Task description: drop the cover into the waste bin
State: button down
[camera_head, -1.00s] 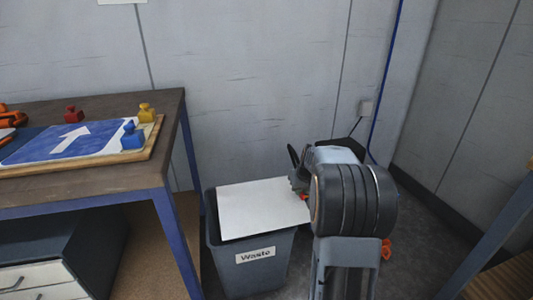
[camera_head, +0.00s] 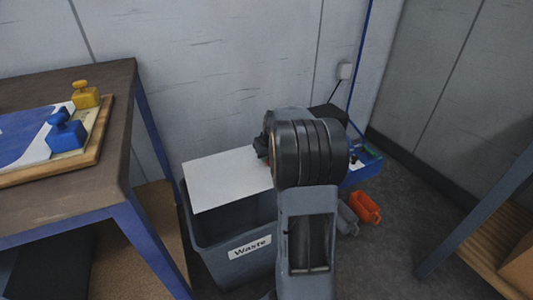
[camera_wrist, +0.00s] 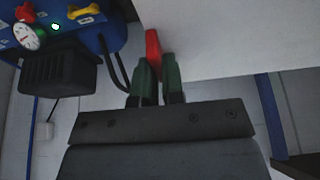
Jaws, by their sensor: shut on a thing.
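The cover, a flat white sheet (camera_head: 225,178), is over the rear part of the grey waste bin (camera_head: 217,262). The bin's dark opening shows in front of it. I cannot tell how high the sheet is above the rim. My gripper (camera_head: 263,147) is at the sheet's right edge, mostly hidden behind my arm. In the wrist view, the green fingers of my gripper (camera_wrist: 157,75) are shut on a red tab (camera_wrist: 153,52) at the edge of the white sheet (camera_wrist: 230,35).
A blue-legged table (camera_head: 105,185) with a board and colored knobbed blocks stands left of the bin. A blue box (camera_head: 365,170) and an orange item (camera_head: 365,207) are on the floor to the right. A wall is behind the bin.

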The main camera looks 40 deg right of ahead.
notch_tip(320, 180, down, 5)
jog(key=b, duration=0.3)
jog(key=shift+f, duration=0.2)
jog(key=shift+f+b, duration=0.4)
jog(key=shift+f, duration=0.9)
jog(key=shift+c, duration=1.8)
grip_release()
notch_tip(320, 180, up, 10)
jog(key=p, duration=0.8)
